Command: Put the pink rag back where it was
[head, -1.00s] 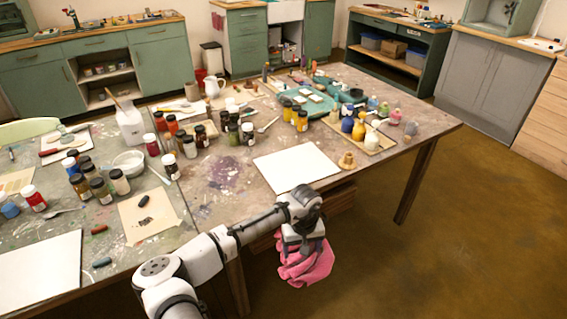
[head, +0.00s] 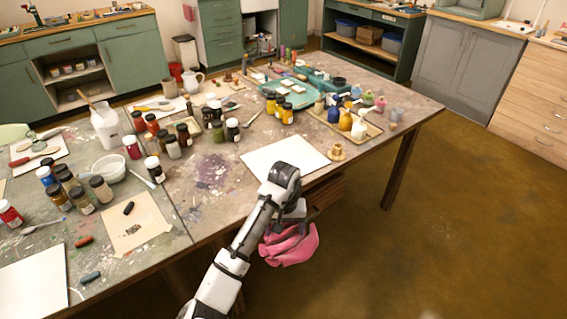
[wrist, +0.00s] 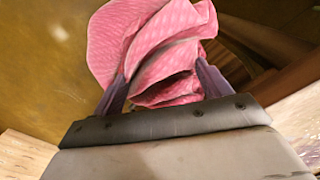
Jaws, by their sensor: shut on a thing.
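The pink rag (head: 290,246) hangs crumpled from my gripper (head: 289,222), in front of the table's near edge and over the floor. In the wrist view the rag (wrist: 155,45) fills the upper middle, bunched in folds between the two fingers of my gripper (wrist: 160,90). The gripper is shut on it. My wrist hides part of the rag's top in the head view.
The paint-stained table (head: 225,190) has a white sheet (head: 275,155) near its front edge. Several jars and a tray of bottles (head: 372,128) stand farther back. The brown floor (head: 440,220) at right is clear.

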